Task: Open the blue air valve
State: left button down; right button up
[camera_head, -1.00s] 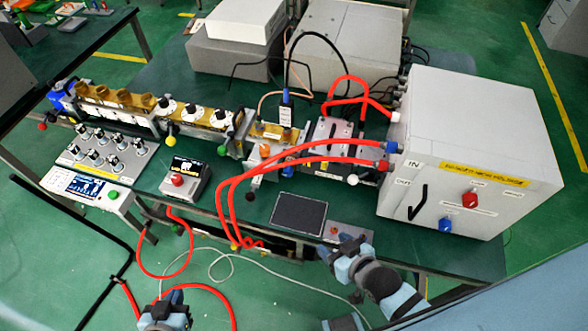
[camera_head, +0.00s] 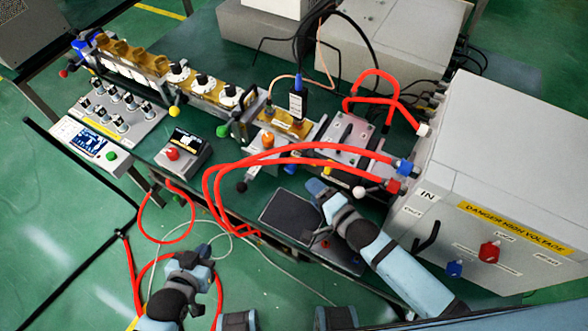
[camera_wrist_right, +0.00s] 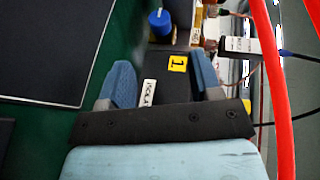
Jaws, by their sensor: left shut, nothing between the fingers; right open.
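A small blue knob (camera_head: 290,168) sits at the front of the bench apparatus, partly behind the red hoses. In the right wrist view a blue cylindrical knob (camera_wrist_right: 160,22) stands beyond the fingers, above a yellow "1" label. Another blue knob (camera_head: 454,269) is on the front of the grey cabinet, below a red one. I cannot read which label names the air valve. My right gripper (camera_head: 317,190) is open and empty over the dark pad, just right of the small blue knob; its fingers (camera_wrist_right: 163,88) show apart. My left gripper (camera_head: 206,257) is shut and empty, low in front of the bench.
Red hoses (camera_head: 265,155) arch from the grey cabinet (camera_head: 510,180) over the bench, close to my right gripper; one (camera_wrist_right: 272,70) crosses the right side of the wrist view. A black handle (camera_head: 428,237) sticks out from the cabinet. A control box with a red button (camera_head: 172,153) stands left.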

aim_at(293, 171)
jog(key=x, duration=0.9)
jog(key=shift+w+a, duration=0.1)
jog(key=shift+w+a+f, duration=0.1)
jog(key=shift+w+a, duration=0.05)
jog(key=shift+w, duration=0.1)
jog(key=shift+c, duration=0.4)
jog(key=c, duration=0.9)
jog(key=shift+o, duration=0.2)
jog(key=r+g+h+p, duration=0.1)
jog(key=p, duration=0.4)
jog(key=shift+n, duration=0.3)
jog(key=shift+f+g+h+p, duration=0.15)
jog(key=shift+g+h+p, duration=0.25)
jog(key=shift+g+p, duration=0.15)
jog(key=shift+f, duration=0.1)
jog(key=o, duration=0.9)
jog(key=shift+o, duration=0.2)
